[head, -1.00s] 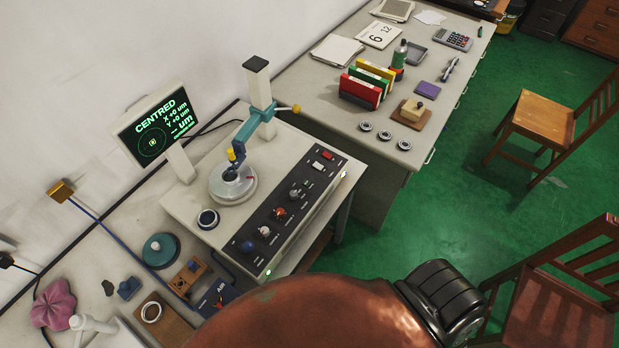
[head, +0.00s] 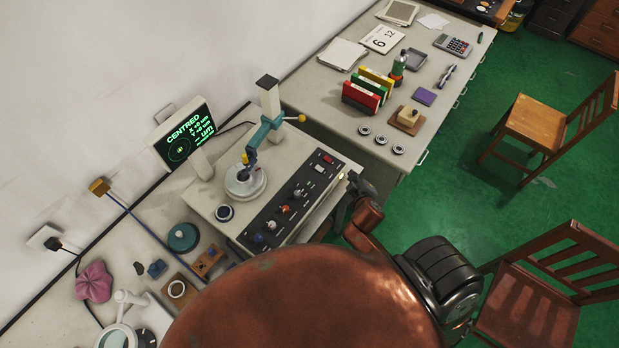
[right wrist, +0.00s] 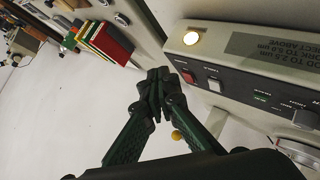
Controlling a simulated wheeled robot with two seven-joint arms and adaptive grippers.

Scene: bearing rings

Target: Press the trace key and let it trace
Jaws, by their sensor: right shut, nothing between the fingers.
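The measuring machine (head: 228,205) stands on the bench, with a dark sloped key panel (head: 290,208) at its front. A red key (head: 327,159) and a white key (head: 319,168) sit at the panel's far end. The right wrist view shows the red key (right wrist: 188,77) and white key (right wrist: 214,84); I cannot read which is the trace key. My right gripper (head: 354,179) is shut and empty beside that end. Its fingertips (right wrist: 158,78) look apart from the keys. The stylus arm (head: 251,155) reaches down over the round turntable (head: 245,182). The screen (head: 185,138) reads CENTRED.
Several knobs run along the panel nearer me. The second desk (head: 440,90) holds binders, rings and a stamp. A wooden chair (head: 540,125) stands on the green floor at right.

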